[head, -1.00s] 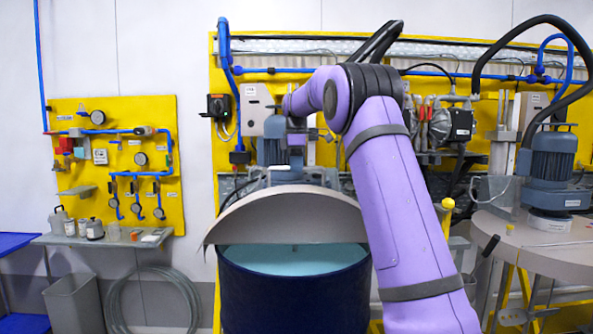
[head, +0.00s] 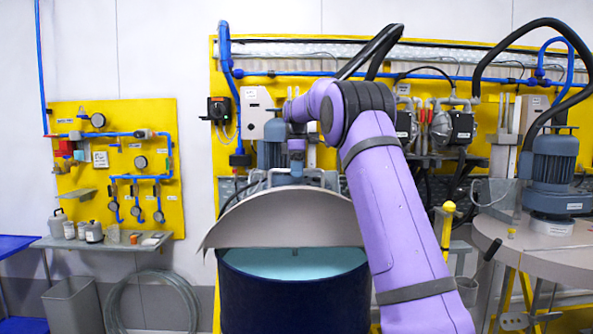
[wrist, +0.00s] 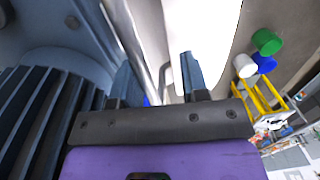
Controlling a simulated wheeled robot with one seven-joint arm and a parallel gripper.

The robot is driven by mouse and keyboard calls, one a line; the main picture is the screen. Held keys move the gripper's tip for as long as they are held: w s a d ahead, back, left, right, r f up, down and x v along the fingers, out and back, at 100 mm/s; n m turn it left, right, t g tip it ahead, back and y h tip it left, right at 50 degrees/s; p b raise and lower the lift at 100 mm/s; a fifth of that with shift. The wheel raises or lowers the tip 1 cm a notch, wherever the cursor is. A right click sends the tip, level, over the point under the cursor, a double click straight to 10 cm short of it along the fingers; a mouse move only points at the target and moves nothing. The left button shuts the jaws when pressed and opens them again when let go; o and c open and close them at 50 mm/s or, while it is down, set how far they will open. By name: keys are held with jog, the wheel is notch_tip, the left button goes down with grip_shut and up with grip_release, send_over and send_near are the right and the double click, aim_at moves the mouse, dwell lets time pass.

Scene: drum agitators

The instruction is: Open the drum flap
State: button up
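The dark blue drum (head: 292,305) stands in the middle of the head view. Its grey-beige flap (head: 285,222) is tilted up, leaving the front of the drum open on a pale teal inside (head: 295,263). A pale metal handle (head: 290,174) shows at the flap's upper edge. My gripper (head: 296,172) is above and behind the flap, close to this handle, and small in the head view. In the wrist view my gripper's two fingers (wrist: 160,80) are apart, with a grey metal bar (wrist: 148,50) between them. I cannot tell whether they touch it.
A blue-grey finned motor (head: 271,148) stands just behind the flap, close to my gripper; its fins fill the left of the wrist view. A second drum lid with a motor (head: 552,170) is at the right. A shelf (head: 100,243) with small containers is at the left.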

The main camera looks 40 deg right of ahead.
jog(key=shift+r, duration=0.15)
jog(key=r, duration=0.9)
jog(key=shift+w+d+r, duration=0.25)
jog(key=shift+w+r, duration=0.1)
jog(key=shift+w, duration=0.05)
jog(key=shift+r, duration=0.4)
jog(key=shift+a+r, duration=0.1)
